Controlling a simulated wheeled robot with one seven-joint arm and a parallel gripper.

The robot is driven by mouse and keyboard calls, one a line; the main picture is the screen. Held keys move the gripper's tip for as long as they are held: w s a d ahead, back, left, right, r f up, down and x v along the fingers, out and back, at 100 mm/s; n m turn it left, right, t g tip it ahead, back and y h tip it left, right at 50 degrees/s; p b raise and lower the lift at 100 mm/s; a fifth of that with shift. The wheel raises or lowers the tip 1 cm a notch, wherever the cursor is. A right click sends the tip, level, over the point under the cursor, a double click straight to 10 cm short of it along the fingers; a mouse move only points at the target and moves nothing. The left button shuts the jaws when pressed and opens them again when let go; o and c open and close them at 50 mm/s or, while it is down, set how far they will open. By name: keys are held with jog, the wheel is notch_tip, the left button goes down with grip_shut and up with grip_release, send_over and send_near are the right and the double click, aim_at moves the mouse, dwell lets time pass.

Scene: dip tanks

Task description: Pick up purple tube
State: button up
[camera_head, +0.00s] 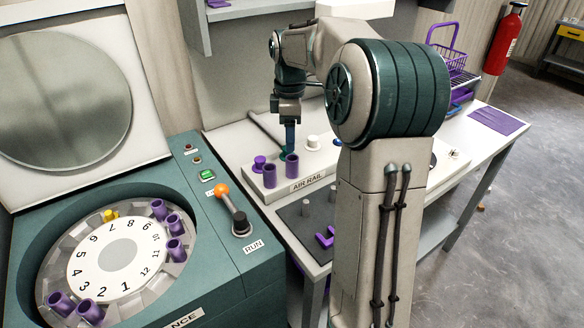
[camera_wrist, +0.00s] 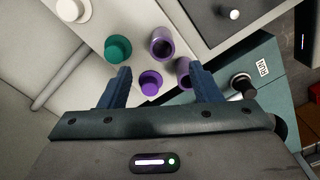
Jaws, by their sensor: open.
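Two open-topped purple tubes stand upright on the white air rail (camera_head: 328,177): a left one (camera_head: 270,175) and a right one (camera_head: 292,166). A solid purple plug with a flange (camera_head: 259,163) stands beside them. My gripper (camera_head: 290,148) points down just above and behind this group. In the wrist view my gripper (camera_wrist: 163,78) is open, with the purple plug (camera_wrist: 150,84) between its fingers in the picture. One purple tube (camera_wrist: 162,44) lies beyond the fingertips. The other tube (camera_wrist: 183,70) is partly hidden by the right finger. No contact is visible.
A green flanged plug (camera_wrist: 118,48) and a white knob (camera_head: 313,142) are near the tubes. A teal machine (camera_head: 222,268) at left has a rotor with several purple tubes and an orange-knobbed lever (camera_head: 222,190).

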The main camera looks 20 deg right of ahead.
aim_at(291, 159)
jog(key=f, duration=0.8)
jog(key=shift+s+f, duration=0.1)
jog(key=shift+s, duration=0.15)
jog(key=c, duration=1.1)
